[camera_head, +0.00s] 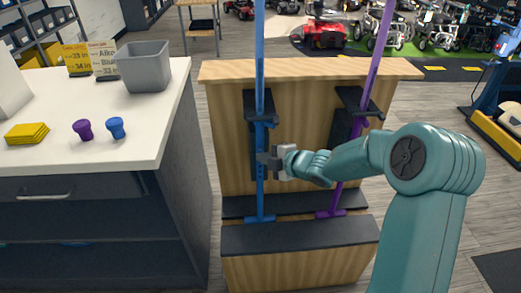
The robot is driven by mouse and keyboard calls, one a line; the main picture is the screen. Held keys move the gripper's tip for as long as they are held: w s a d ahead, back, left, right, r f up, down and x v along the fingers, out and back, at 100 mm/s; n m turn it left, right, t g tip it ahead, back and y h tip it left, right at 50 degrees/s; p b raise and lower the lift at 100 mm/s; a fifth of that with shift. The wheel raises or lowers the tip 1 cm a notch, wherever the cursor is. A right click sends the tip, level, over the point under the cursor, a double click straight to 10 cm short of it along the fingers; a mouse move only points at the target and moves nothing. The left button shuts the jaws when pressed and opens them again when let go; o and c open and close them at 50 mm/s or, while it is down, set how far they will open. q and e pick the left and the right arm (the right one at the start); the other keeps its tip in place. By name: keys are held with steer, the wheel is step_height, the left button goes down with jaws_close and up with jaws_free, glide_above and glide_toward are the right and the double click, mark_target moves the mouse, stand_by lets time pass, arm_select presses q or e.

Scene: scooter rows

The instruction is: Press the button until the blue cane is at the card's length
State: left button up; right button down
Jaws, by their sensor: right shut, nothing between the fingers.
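The blue cane (260,70) stands upright in a black holder on the wooden stand, its foot (260,217) on the lower black ledge. My right gripper (268,158) is shut and empty, with its fingertips at the blue cane's shaft just below the black holder; I cannot tell whether they touch it. The button itself is too small to make out or is hidden by the fingertips. The cards (103,59) stand on the white counter; one is yellow with numbers, the other pale with partly readable text. My left gripper is not in view.
A purple cane (376,55) leans in the second holder, partly behind my right arm. The white counter (60,105) holds a grey bin (143,66), a yellow stack (27,133), a purple knob (83,130) and a blue knob (116,128). Scooters stand at the back.

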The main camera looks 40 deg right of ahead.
steer(key=shift+w, duration=0.15)
steer(key=shift+w+d, duration=0.2)
steer(key=shift+w, duration=0.05)
